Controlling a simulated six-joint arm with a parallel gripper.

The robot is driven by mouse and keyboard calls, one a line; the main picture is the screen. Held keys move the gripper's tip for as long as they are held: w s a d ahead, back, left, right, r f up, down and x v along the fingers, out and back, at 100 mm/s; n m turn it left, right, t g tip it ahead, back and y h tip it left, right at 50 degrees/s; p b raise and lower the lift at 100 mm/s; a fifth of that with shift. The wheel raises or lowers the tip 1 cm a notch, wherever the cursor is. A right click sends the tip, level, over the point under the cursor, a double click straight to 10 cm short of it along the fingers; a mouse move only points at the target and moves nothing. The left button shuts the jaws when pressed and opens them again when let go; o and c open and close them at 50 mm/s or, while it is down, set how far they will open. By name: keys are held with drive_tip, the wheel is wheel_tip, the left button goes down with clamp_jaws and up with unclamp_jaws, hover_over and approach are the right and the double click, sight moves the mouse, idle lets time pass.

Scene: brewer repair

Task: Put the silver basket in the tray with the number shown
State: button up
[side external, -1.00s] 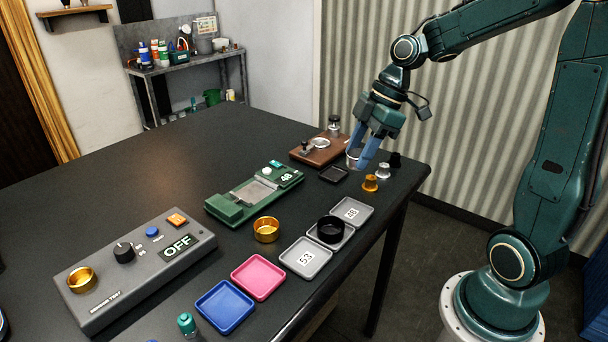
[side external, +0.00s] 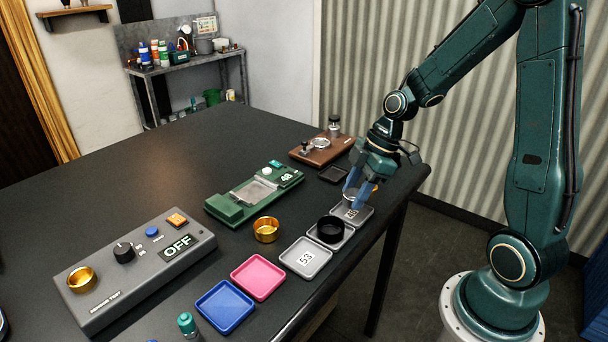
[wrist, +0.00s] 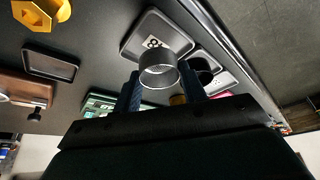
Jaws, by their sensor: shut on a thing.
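My gripper (side external: 360,197) is shut on the silver basket (side external: 349,191) and holds it over the far grey tray (side external: 366,218). In the wrist view the silver basket (wrist: 160,72) sits between my blue fingers, with the far tray (wrist: 135,45) behind it; contact with the tray cannot be told. That tray bears a number, partly covered and hard to read. The near grey tray (side external: 320,256) reads 53. The middle grey tray (side external: 349,232) holds a black basket (side external: 330,229) that hides any number. The green device (side external: 240,198) has a display (side external: 287,178) reading 48.
A gold basket (side external: 266,229) stands left of the trays. A pink tray (side external: 258,277) and a blue tray (side external: 225,306) lie nearer. A grey control box (side external: 140,265) reads OFF. A small black tray (side external: 333,174) and a brown wooden stand (side external: 318,152) lie farther back.

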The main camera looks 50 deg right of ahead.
drive_tip(key=shift+f, duration=1.3)
drive_tip(key=o, duration=0.7)
drive_tip(key=shift+f, duration=0.1)
drive_tip(key=shift+o, duration=0.2)
drive_tip(key=v, duration=1.2)
